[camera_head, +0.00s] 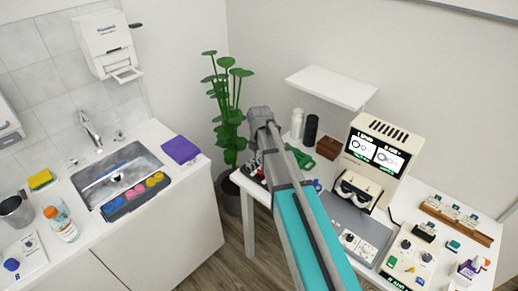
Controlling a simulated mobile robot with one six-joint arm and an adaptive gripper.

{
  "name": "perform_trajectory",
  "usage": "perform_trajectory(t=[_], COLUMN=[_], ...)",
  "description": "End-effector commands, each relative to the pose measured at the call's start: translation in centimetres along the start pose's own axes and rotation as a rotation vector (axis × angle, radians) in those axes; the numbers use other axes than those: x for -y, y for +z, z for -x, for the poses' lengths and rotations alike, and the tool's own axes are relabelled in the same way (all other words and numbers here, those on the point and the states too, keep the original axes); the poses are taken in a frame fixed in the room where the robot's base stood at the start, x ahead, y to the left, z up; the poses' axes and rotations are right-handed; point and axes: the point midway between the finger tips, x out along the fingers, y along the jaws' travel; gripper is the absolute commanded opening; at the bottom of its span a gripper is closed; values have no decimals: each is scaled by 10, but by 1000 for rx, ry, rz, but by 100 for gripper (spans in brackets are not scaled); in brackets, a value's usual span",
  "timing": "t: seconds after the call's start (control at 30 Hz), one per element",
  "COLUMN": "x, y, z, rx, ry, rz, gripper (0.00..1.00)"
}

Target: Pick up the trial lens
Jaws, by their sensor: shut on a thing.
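My gripper (256,168) is small and dark in the view, at the left end of the white table (262,198), below the grey wrist of my arm. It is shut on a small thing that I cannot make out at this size. I cannot pick out a trial lens for certain. Dark and red items (262,181) show close by the gripper on the table's left end. My teal arm crosses the table and hides part of it.
A cream eye-test machine (378,150) stands on the table, with a wooden rack (455,222) to its right. Behind are a black cylinder (311,129), a white bottle (296,124) and a wall shelf (331,87). A potted plant (229,105) stands left of the table. A sink counter (185,190) is further left.

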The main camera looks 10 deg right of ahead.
Motion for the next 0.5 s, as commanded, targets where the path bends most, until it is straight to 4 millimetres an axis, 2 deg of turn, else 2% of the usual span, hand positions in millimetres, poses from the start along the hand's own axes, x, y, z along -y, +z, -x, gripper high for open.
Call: perform_trajectory(t=[0.03, 0.2, 0.5], x=[9, 21, 27], y=[-7, -17, -22], z=[6, 13, 15], rx=[0, 0, 0], ry=[0, 0, 0], rz=[0, 0, 0], gripper=[36, 36, 36])
